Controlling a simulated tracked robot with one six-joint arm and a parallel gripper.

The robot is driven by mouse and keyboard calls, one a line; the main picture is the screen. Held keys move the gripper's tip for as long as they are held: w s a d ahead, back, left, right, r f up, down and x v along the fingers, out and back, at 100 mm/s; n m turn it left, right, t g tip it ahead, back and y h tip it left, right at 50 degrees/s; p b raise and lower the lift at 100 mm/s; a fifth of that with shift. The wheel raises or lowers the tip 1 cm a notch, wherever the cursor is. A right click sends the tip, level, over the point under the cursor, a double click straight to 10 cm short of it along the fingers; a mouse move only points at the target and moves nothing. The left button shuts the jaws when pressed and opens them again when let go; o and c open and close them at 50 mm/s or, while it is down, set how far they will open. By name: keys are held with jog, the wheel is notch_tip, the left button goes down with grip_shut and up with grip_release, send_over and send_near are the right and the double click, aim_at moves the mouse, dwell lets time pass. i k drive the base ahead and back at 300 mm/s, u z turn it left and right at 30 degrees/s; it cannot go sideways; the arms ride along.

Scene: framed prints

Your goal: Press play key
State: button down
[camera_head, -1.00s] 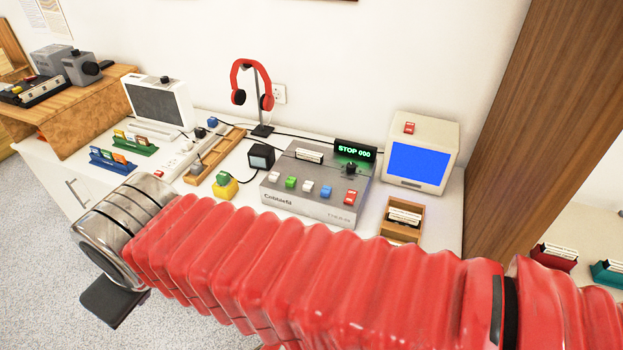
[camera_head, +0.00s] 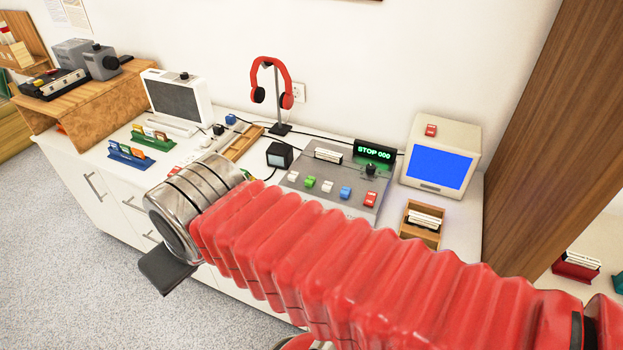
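The grey console (camera_head: 331,189) sits on the white counter. A row of keys runs across its top: a white key (camera_head: 293,177), a green key (camera_head: 310,183), another white key (camera_head: 327,187), a blue key (camera_head: 346,192) and a red key (camera_head: 370,200). Their labels are too small to read, so I cannot tell which is play. The display (camera_head: 374,152) reads "STOP 000" in green. My red bellows arm crosses in front and hides the console's front face. A dark part of my gripper (camera_head: 167,270) shows at the arm's left end, apart from the keys; its fingers are not clear.
A small black-faced cube (camera_head: 280,155) stands left of the console. A wooden card box (camera_head: 421,225) and a blue-screened monitor (camera_head: 440,160) stand to its right. Red headphones (camera_head: 271,75) hang on a stand behind. A brown wooden panel (camera_head: 555,130) bounds the counter's right end.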

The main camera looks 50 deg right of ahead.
aim_at(310, 181)
jog(key=u, duration=0.05)
jog(key=i, duration=1)
jog(key=z, duration=0.05)
